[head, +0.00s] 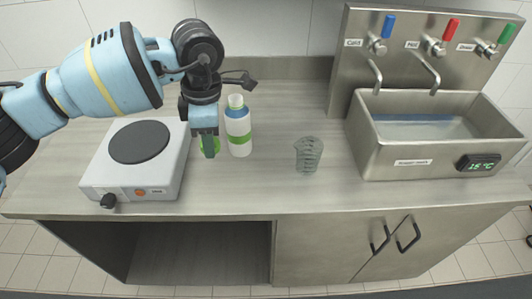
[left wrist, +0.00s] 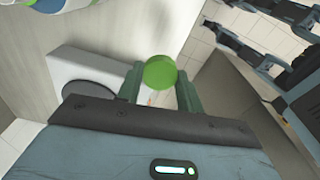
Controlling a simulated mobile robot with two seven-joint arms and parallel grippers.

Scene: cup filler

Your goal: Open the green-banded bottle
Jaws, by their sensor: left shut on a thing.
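The green-banded bottle (head: 238,138) stands upright on the counter, white with a green band, a blue part near the shoulder and a pale neck on top. No green cap shows on its neck. My left gripper (head: 208,150) is just left of the bottle, pointing down, apart from it or nearly so. It is shut on a round green cap (head: 210,146), which also shows between the fingers in the left wrist view (left wrist: 160,72). Part of the bottle (left wrist: 48,4) shows at the top left there. My right gripper does not show clearly in either view.
A hot plate (head: 140,150) is left of the gripper. A clear ribbed glass (head: 307,155) stands right of the bottle. A metal sink (head: 400,160) with several coloured taps is at the right. The counter between bottle and glass is free.

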